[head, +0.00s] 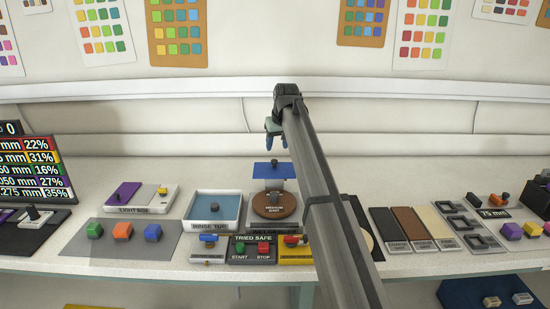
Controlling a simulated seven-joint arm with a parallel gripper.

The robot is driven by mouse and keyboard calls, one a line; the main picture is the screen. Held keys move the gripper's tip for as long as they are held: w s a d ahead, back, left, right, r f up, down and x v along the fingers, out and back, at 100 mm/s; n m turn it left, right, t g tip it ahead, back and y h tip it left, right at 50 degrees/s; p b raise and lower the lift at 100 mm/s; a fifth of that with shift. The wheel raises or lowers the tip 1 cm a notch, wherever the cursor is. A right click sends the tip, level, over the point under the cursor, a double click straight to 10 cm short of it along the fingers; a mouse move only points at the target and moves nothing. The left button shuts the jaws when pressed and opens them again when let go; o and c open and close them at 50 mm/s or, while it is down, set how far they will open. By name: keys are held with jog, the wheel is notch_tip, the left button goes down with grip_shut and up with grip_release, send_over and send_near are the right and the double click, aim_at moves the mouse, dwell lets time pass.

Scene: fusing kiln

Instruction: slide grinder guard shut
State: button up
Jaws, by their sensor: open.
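The grinder (256,225) stands on the bench near the middle, with a brown round disc labelled as grit on its top. The blue guard (261,171) is a flat panel with a small dark knob, at the back of the grinder. Most of the disc (270,206) is uncovered in front of it. My gripper (275,138) has teal fingers and appears in the picture just above the guard, apart from it. It is open and empty. Its height and distance from the knob are hard to judge. My arm hides the area to the grinder's right.
A rinse tub (215,194) stands left of the grinder, and a light box (166,201) further left. A START/STOP panel (252,258) sits in front. Grit plates (388,214) and grey square frames lie right of my arm. Coloured blocks lie on a grey mat (77,238) at left.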

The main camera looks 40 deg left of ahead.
aim_at(274, 160)
jog(key=x, duration=0.7)
jog(key=shift+w+a+f, duration=0.1)
jog(key=shift+f, duration=0.1)
grip_shut()
dwell(0.4)
